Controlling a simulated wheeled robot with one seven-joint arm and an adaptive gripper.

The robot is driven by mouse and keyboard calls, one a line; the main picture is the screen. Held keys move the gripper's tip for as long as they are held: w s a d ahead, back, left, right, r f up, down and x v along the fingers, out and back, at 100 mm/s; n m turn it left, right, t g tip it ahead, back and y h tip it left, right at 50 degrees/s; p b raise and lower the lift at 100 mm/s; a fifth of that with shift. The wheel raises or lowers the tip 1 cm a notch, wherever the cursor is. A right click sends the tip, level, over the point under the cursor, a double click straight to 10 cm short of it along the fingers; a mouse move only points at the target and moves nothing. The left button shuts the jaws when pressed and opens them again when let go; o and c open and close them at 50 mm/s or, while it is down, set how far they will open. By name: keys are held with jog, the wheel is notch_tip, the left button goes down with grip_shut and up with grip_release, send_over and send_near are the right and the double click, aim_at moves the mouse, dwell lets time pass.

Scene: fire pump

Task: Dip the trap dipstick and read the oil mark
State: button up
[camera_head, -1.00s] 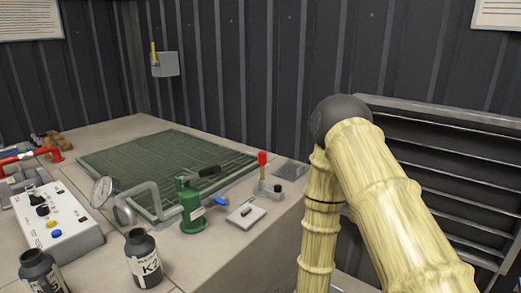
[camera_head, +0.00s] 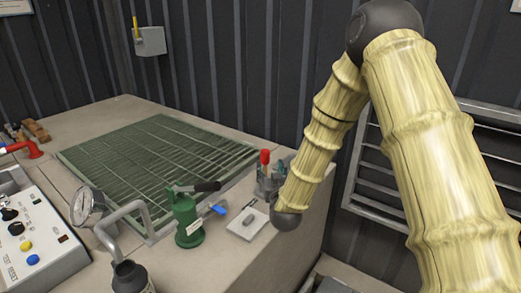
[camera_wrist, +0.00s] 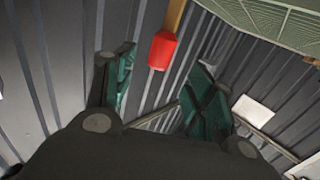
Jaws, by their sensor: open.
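A red-handled stick (camera_head: 265,157), which looks like the dipstick, stands upright near the bench's right edge. My gripper (camera_head: 268,178) is at the stick, below the red top in the head view; its fingers partly hide the stem and the small grey base. In the wrist view the red handle (camera_wrist: 163,50) shows between the two green-padded fingers (camera_wrist: 160,85), apart from both pads. The gripper is open and holds nothing. A green pump (camera_head: 187,218) with a black handle and blue lever stands to the left. No oil mark can be made out.
A green grating (camera_head: 150,150) lies flat on the bench. A small pale plate (camera_head: 247,223) lies beside the gripper. A louvred vent (camera_head: 380,190) is on the wall.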

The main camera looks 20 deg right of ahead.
aim_at(266, 157)
jog(key=shift+w+d+r+p, duration=0.1)
jog(key=shift+w+r+p, duration=0.2)
jog(key=shift+w+r, duration=0.3)
jog(key=shift+w+d+r+p, duration=0.1)
jog(key=shift+w+r+p, duration=0.25)
jog(key=shift+w, duration=0.3)
jog(key=w, duration=0.1)
jog(key=w+f, duration=0.1)
jog(key=w, duration=0.3)
jog(key=shift+w+d+f+p, duration=0.2)
jog(key=shift+w+f+p, duration=0.05)
jog(key=shift+f+p, duration=0.1)
jog(key=shift+w+d+r, duration=0.2)
jog(key=shift+w+r, duration=0.15)
jog(key=shift+w, duration=0.05)
jog(key=shift+w+a, duration=0.1)
jog(key=shift+w, duration=0.1)
jog(key=shift+w+f, duration=0.2)
jog(key=shift+w, duration=0.15)
jog(key=shift+s+r, duration=0.1)
jog(key=shift+s, duration=0.05)
